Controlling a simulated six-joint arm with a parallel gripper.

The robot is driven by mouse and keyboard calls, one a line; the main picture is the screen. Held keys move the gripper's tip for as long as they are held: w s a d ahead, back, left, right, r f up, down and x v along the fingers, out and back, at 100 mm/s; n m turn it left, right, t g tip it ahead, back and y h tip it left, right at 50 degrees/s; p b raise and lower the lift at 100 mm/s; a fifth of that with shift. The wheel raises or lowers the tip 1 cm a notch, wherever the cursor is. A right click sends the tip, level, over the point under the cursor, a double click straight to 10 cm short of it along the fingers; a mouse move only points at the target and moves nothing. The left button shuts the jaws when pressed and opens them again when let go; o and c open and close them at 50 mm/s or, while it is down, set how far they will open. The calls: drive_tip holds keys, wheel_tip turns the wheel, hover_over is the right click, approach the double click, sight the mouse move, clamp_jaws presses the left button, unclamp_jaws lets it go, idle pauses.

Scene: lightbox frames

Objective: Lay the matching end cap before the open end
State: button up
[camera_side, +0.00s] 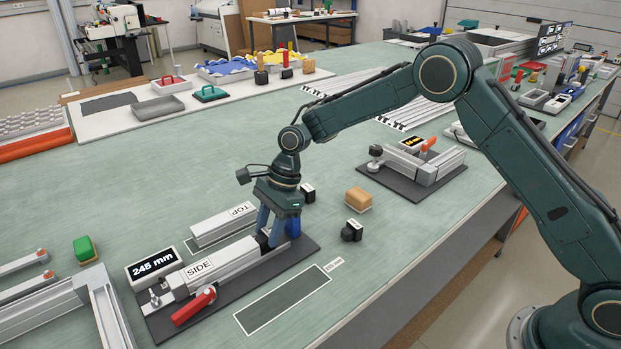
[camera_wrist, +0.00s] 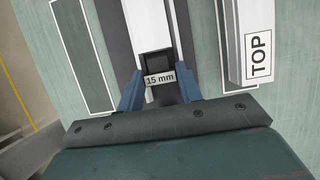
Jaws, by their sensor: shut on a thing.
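My gripper (camera_side: 278,238) is shut on a black end cap with a white "15 mm" label (camera_wrist: 160,80); in the wrist view the cap sits between my blue fingers (camera_wrist: 159,95). The silver profile labelled "SIDE" (camera_side: 226,266) lies in the dark fixture (camera_side: 300,247). The cap is at its right end in the side view, in line with it; in the wrist view the profile (camera_wrist: 158,25) runs up from the cap. I cannot tell whether they touch. Two other black caps with white labels (camera_side: 308,193) (camera_side: 352,231) stand on the bench to the right.
A profile labelled "TOP" (camera_side: 222,226) lies beside the fixture. A red clamp lever (camera_side: 193,307) and a "245 mm" display (camera_side: 155,263) are at the fixture's left end. A wooden-backed block (camera_side: 358,198) stands to the right. A dark outlined area (camera_side: 283,300) in front is empty.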

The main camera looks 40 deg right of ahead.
drive_tip(key=o, duration=1)
drive_tip(key=shift+f, duration=0.1)
drive_tip(key=shift+o, duration=0.2)
drive_tip(key=v, duration=1.2)
